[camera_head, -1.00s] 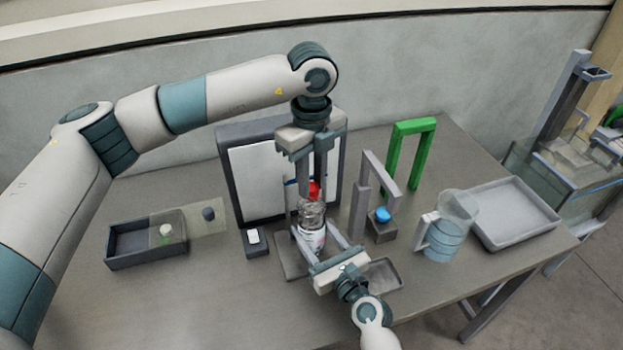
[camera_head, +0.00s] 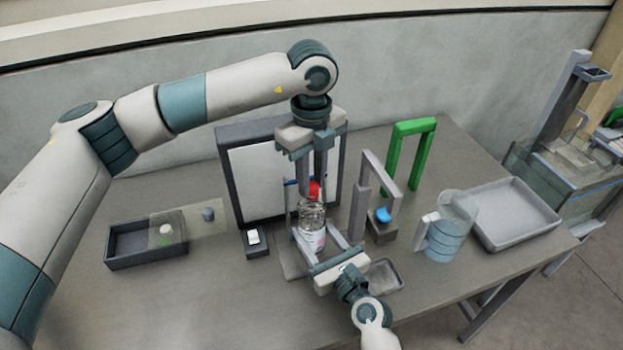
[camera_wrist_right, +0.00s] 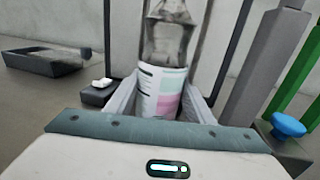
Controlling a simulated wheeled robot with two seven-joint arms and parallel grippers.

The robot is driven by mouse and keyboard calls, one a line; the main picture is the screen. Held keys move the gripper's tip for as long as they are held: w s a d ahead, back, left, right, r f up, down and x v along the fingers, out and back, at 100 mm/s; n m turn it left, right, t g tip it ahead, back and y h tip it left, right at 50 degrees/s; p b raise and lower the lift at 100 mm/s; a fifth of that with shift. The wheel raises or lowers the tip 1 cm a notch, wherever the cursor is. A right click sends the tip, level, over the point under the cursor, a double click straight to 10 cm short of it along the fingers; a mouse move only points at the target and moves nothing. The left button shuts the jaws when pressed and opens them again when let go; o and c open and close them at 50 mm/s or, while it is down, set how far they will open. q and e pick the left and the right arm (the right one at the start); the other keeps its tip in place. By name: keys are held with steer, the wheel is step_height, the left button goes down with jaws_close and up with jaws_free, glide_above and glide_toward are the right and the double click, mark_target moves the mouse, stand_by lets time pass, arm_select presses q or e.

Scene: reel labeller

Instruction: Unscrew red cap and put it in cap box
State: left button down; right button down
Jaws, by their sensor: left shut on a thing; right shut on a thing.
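The red cap (camera_head: 314,189) shows between the fingers of my left gripper (camera_head: 311,188), which points straight down and is shut on it. The clear bottle (camera_head: 312,215) stands upright directly below the cap. Whether cap and bottle still touch is hard to tell. My right gripper (camera_head: 328,246) reaches in from the front and is shut around the lower, labelled part of the bottle. In the right wrist view the bottle (camera_wrist_right: 165,90) is upright between the fingers, its top cut off. A dark open box (camera_head: 147,254) lies at the left; I cannot tell whether it is the cap box.
A translucent sheet (camera_head: 205,228) overlaps the dark box. A framed white panel (camera_head: 255,185) stands behind the bottle. Right of it are a grey arch (camera_head: 358,210) with a blue button (camera_head: 383,215), a green arch (camera_head: 390,160), a clear jug (camera_head: 447,238) and a grey tray (camera_head: 515,235).

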mark_target(311, 186)
arm_select(q)
steer(key=shift+r, duration=0.3)
steer(key=shift+r, duration=0.6)
steer(key=shift+r, duration=0.15)
steer(key=shift+r, duration=1.9)
arm_select(e)
steer(key=c, duration=0.8)
jaws_free()
steer(key=shift+o, duration=0.2)
arm_select(q)
step_height(311, 186, down, 2)
steer(key=shift+f+b, duration=0.2)
steer(key=shift+b, duration=0.95)
arm_select(e)
steer(key=v, duration=1.2)
